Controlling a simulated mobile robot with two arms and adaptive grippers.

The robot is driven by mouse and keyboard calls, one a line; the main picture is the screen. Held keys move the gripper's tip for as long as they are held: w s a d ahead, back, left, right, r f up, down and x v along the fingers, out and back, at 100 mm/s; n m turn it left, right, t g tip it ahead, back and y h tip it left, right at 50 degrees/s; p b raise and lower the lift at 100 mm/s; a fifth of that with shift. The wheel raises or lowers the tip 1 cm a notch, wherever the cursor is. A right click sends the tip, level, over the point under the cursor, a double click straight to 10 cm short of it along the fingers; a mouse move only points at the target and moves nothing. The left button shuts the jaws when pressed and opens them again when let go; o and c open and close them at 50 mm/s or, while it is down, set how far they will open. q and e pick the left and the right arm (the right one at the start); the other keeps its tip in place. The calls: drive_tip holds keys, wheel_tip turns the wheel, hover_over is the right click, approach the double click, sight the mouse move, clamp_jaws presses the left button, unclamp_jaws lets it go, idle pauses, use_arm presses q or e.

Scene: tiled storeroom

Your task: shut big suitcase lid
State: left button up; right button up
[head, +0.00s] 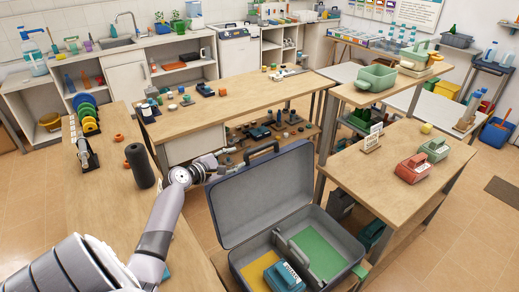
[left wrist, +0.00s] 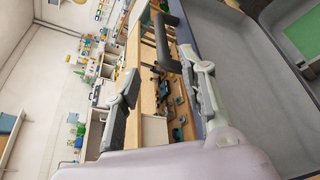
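The big suitcase stands open at the lower middle of the head view. Its grey-lined lid (head: 262,196) is raised and leans back, with a dark handle (head: 262,151) on its top edge. The base (head: 358,249) holds a blue boxy object (head: 284,277), a yellow panel and a green panel (head: 318,252). My left gripper (head: 220,161) is by the lid's upper left corner, left of the handle. In the left wrist view, its fingers (left wrist: 161,66) are spread with nothing gripped; the handle (left wrist: 166,42) and lid (left wrist: 235,52) show beyond. My right gripper is not in view.
A wooden table (head: 235,98) with small items stands behind the lid. A left bench (head: 105,205) carries colored discs and a dark cylinder (head: 140,165). A right table (head: 385,165) holds a red device (head: 412,168) and a green one. Tiled floor is open at the right.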

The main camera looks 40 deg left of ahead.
use_arm(q)
drive_tip(key=b, duration=0.4)
approach(260, 148)
drive_tip(key=shift+w+a+f, duration=0.45)
drive_tip(key=shift+w+f, duration=0.35)
drive_tip(key=shift+f, duration=0.05)
drive_tip(key=b+x, duration=0.5)
drive_tip(key=x, duration=0.2)
drive_tip(key=shift+w+b, duration=0.25)
drive_tip(key=shift+b, duration=0.05)
drive_tip(key=shift+w+f+b, duration=0.1)
drive_tip(key=shift+w+b, duration=0.35)
drive_tip(key=shift+w, duration=0.35)
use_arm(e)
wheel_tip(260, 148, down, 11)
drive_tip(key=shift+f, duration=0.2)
use_arm(q)
drive_tip(key=shift+c, duration=0.2)
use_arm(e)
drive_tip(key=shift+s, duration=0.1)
use_arm(q)
drive_tip(key=shift+d, duration=0.1)
clamp_jaws()
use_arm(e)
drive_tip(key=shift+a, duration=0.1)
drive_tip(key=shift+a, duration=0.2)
